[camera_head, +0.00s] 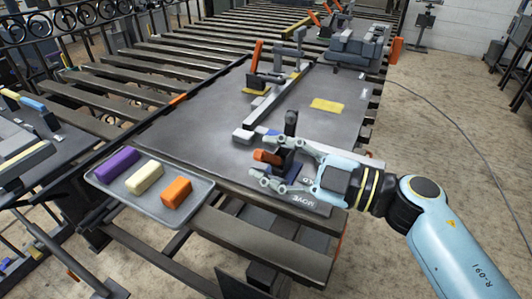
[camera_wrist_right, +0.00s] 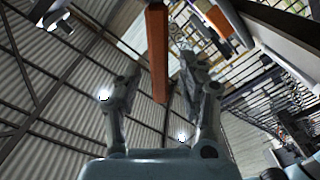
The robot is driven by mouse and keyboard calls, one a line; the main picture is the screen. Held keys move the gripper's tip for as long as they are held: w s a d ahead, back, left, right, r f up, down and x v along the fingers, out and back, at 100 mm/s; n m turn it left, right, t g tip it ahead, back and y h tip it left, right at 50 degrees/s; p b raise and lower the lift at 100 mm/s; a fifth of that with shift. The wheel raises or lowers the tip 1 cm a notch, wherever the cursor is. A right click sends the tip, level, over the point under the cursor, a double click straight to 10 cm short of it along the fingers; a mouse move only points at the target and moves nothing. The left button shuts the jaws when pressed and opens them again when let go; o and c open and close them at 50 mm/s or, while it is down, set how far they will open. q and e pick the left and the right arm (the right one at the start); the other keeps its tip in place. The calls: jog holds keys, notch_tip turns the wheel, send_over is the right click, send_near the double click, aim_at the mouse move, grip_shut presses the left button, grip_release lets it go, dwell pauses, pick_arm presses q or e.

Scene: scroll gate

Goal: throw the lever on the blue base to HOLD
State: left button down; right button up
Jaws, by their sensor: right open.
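The lever's orange handle (camera_head: 266,157) leans to the left, over the dark blue base (camera_head: 289,170) at the near end of the grey bed. The base is partly hidden by my right gripper. A plate with the word MOVE (camera_head: 303,200) lies on the near side; a second word beyond it is mostly covered. My right gripper (camera_head: 262,160) is open, its fingers on either side of the orange handle. In the right wrist view the handle (camera_wrist_right: 157,50) stands between the open fingers (camera_wrist_right: 160,75), with a gap visible on each side. My left gripper is not seen.
A grey tray (camera_head: 153,208) with purple, cream and orange blocks sits at the near left. A dark post (camera_head: 291,122) stands just behind the base. A yellow patch (camera_head: 327,105) lies farther back on the bed. Another orange lever (camera_head: 257,54) stands at the far left.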

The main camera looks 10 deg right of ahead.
jog(key=shift+w+a, duration=0.35)
jog(key=shift+a, duration=0.2)
grip_shut()
